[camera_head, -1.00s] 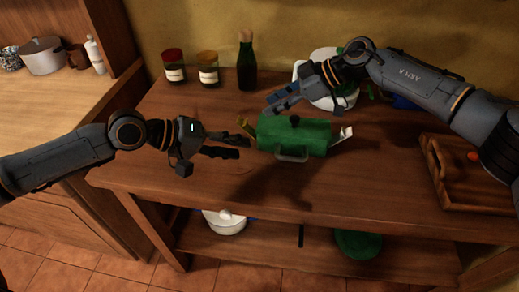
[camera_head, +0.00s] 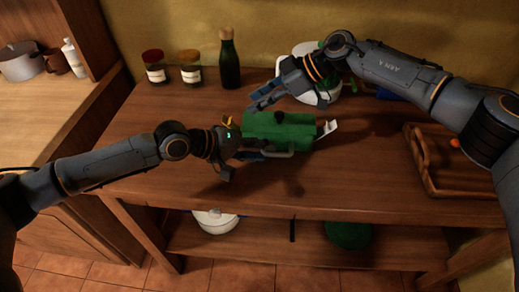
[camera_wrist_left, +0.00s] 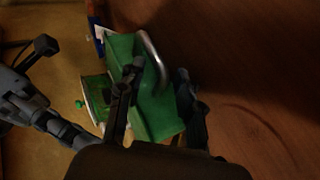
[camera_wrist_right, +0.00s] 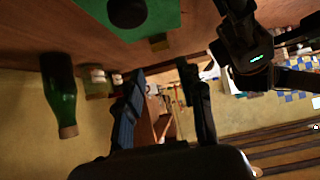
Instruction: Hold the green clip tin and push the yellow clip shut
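The green clip tin (camera_head: 285,133) sits on the wooden counter, with a black knob on top and a metal handle (camera_wrist_left: 152,55) on its front. The raised yellow clip (camera_head: 229,121) is at its left end and a raised white clip (camera_head: 329,128) at its right end. My left gripper (camera_head: 264,153) is at the tin's front left. In the left wrist view its fingers (camera_wrist_left: 158,95) are apart, with part of the tin and its handle between them. My right gripper (camera_head: 264,98) is above and behind the tin's left end; its fingers (camera_wrist_right: 163,92) are apart and empty.
Two jars (camera_head: 155,67) and a green bottle (camera_head: 229,60) stand along the back wall. A white pot with green parts (camera_head: 306,50) stands behind my right gripper. A wooden tray (camera_head: 440,185) lies at the right. The counter's front left is clear.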

